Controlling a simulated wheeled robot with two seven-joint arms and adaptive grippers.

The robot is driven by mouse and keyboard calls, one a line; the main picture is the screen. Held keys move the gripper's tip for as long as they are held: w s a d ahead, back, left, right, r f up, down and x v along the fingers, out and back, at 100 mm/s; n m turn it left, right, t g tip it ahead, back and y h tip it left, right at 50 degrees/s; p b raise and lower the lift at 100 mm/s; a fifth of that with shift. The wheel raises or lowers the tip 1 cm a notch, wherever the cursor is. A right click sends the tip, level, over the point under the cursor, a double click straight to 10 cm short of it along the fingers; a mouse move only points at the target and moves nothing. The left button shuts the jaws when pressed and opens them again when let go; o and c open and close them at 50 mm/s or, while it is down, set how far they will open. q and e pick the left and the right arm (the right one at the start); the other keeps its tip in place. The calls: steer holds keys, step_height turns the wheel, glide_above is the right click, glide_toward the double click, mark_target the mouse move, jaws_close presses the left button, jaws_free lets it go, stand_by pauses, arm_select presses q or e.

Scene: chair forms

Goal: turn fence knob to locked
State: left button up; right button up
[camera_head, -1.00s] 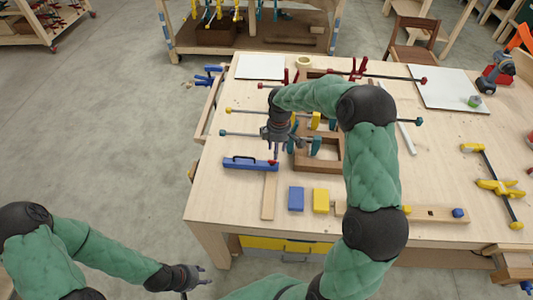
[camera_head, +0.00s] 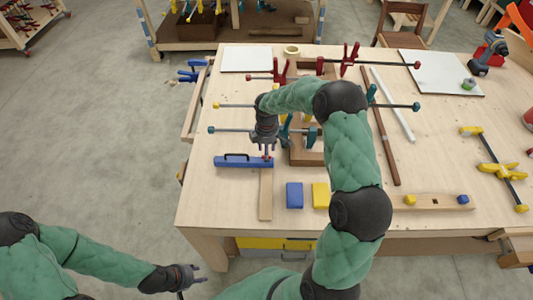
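A small red knob (camera_head: 269,162) shows at the fence's right end. My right gripper (camera_head: 267,154) points down at the knob, with its fingertips at or just above it. Its fingers look close together, but I cannot tell whether they grip the knob, which they partly hide. The knob's marking is too small to read. My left gripper (camera_head: 190,282) is open and empty, low beside the table's front left corner.
A blue block (camera_head: 294,195) and a yellow block (camera_head: 320,195) lie right of the strip. Bar clamps (camera_head: 232,129) lie behind the fence, near a brown wooden frame (camera_head: 305,157). A board with knobs (camera_head: 432,202) lies at the right front.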

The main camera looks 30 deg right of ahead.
steer(key=shift+f, duration=1.4)
jaws_close()
